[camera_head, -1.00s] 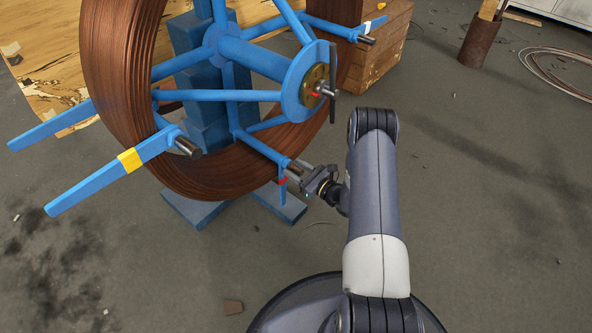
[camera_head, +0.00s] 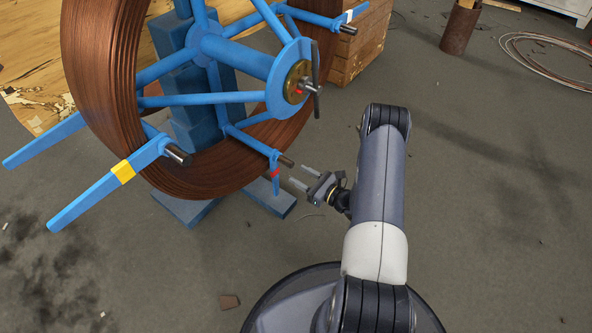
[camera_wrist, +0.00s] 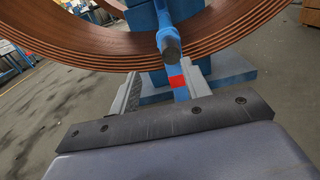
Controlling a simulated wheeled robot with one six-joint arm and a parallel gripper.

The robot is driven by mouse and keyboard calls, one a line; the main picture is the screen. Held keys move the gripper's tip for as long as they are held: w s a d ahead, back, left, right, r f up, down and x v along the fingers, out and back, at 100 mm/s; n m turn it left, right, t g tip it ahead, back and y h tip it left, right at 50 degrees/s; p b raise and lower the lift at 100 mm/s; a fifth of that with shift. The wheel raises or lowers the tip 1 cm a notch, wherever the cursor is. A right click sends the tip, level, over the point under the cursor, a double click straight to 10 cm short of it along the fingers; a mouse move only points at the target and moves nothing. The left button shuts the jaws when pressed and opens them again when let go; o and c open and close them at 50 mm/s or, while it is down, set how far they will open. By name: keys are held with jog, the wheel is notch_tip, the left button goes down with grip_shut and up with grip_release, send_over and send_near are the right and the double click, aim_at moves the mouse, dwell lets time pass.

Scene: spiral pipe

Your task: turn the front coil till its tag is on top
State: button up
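The front coil (camera_head: 92,105) is brown wound pipe, upright on a blue spoked reel (camera_head: 225,97) with a brass hub (camera_head: 298,82). Its blue arms carry coloured bands: yellow (camera_head: 123,172) at lower left, red (camera_head: 275,173) at lower right, white (camera_head: 349,15) at upper right. I cannot tell which band is the tag. My gripper (camera_head: 299,176) is open and empty, just right of the red-banded arm and apart from it. In the wrist view the red band (camera_wrist: 177,82) shows ahead between the open fingers (camera_wrist: 163,88).
A blue stand (camera_head: 190,110) with feet on the floor (camera_head: 277,196) bears the reel. A wooden crate (camera_head: 360,45) stands behind at right. A rusty pipe (camera_head: 460,28) and loose wire coil (camera_head: 555,60) are farther right. The floor right of my arm is clear.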

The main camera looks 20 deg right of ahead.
jog(key=shift+p+v, duration=0.3)
jog(key=shift+v, duration=1.3)
jog(key=shift+w+d+r, duration=0.1)
jog(key=shift+d, duration=0.05)
